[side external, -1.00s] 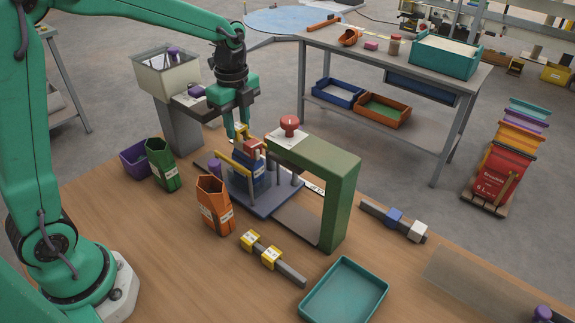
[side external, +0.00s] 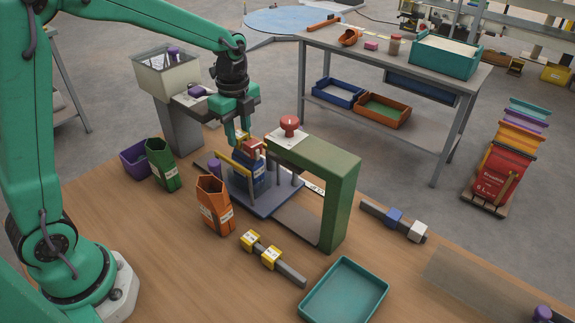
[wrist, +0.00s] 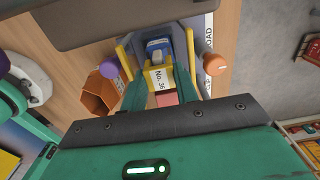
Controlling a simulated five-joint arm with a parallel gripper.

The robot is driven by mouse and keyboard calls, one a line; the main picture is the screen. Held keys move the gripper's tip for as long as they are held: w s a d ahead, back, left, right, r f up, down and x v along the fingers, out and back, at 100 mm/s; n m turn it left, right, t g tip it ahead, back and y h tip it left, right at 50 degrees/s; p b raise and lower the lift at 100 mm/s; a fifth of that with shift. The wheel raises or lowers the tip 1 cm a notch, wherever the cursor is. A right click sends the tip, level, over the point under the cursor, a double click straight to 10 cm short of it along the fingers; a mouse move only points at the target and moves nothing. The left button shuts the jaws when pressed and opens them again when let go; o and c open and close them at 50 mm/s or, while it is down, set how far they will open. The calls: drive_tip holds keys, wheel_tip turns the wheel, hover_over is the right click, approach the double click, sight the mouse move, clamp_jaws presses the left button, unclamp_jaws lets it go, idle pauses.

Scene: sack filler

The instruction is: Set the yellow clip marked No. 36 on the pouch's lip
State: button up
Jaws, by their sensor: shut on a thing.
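The yellow clip marked No. 36 (wrist: 157,77) shows between my fingers in the wrist view, its label readable. My gripper (side external: 239,140) is shut on it, pointing down over the filler stand; it also shows in the wrist view (wrist: 160,92). The blue pouch (side external: 250,175) stands upright in the stand between yellow bars, just below my fingertips. In the wrist view the pouch (wrist: 158,46) lies right beyond the clip. I cannot tell whether the clip touches the lip. In the side view my fingers mostly hide the clip.
A green press frame (side external: 338,195) with a red knob (side external: 290,124) stands close right of the gripper. An orange pouch (side external: 213,204) and a green pouch (side external: 163,165) stand to the left. Yellow clips (side external: 250,240) sit on a front rail. A teal tray (side external: 345,292) is at the front.

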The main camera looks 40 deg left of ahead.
drive_tip(key=shift+f, duration=0.25)
drive_tip(key=o, duration=1)
drive_tip(key=shift+r, duration=3.85)
drive_tip(key=shift+s+r, duration=0.1)
